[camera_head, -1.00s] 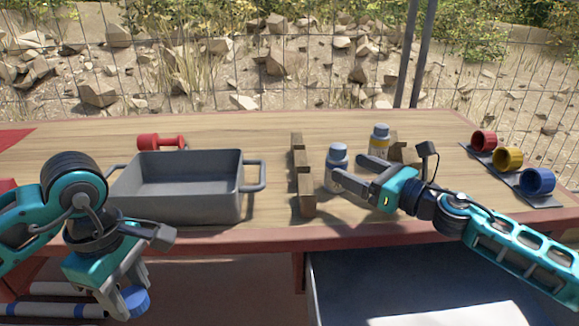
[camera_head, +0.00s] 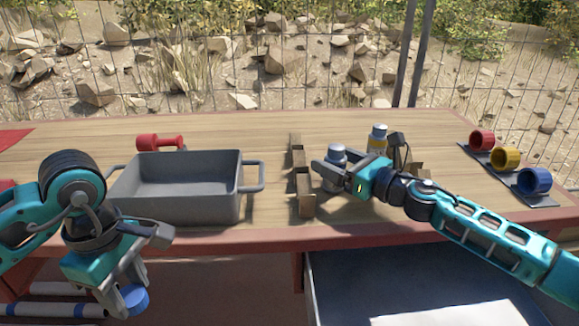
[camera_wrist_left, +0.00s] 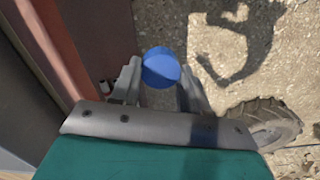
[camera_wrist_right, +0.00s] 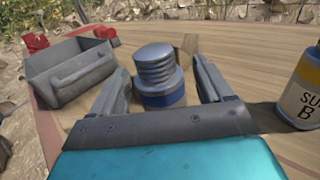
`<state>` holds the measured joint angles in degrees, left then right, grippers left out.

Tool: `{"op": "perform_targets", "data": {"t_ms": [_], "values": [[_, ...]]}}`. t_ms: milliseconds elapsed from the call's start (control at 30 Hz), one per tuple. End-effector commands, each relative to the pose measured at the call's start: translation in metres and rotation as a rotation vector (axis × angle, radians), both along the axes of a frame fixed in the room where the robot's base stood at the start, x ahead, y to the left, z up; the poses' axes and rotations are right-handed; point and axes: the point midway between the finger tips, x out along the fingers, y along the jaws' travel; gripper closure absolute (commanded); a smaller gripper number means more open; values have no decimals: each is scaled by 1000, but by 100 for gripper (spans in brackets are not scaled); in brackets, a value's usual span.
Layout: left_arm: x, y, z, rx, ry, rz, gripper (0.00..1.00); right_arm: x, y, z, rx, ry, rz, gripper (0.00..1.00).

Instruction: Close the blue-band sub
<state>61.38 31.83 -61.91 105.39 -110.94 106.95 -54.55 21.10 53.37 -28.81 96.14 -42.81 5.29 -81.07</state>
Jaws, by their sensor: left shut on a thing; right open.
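The blue-band sub (camera_head: 335,156) is a small grey bottle standing upright on the table. In the right wrist view it shows a bare threaded neck and a blue band (camera_wrist_right: 162,98). My right gripper (camera_head: 325,172) is open, with one finger on each side of the bottle; I cannot tell whether they touch it. My left gripper (camera_wrist_left: 161,80) is shut on a blue cap (camera_wrist_left: 161,66). It holds the cap low, in front of the table edge, where the cap also shows in the head view (camera_head: 135,301).
A yellow-band bottle (camera_head: 377,141) stands just behind, near wooden blocks. A notched wooden rack (camera_head: 305,190) stands left of the blue-band sub. A grey tub (camera_head: 190,205) and a red spool-like object (camera_head: 160,141) are further left. Red, yellow and blue cups (camera_head: 535,181) lie at right.

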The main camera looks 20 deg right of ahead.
Motion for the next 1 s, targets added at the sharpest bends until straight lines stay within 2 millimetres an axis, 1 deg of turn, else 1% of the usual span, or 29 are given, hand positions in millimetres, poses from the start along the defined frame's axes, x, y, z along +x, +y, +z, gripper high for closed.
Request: {"op": "perform_targets", "data": {"t_ms": [367, 1000], "values": [[0, 0, 0, 0, 0, 0, 83, 1, 0, 0, -1, 0, 0, 21], [0, 0, 0, 0, 0, 0, 83, 1, 0, 0, -1, 0, 0, 82]]}}
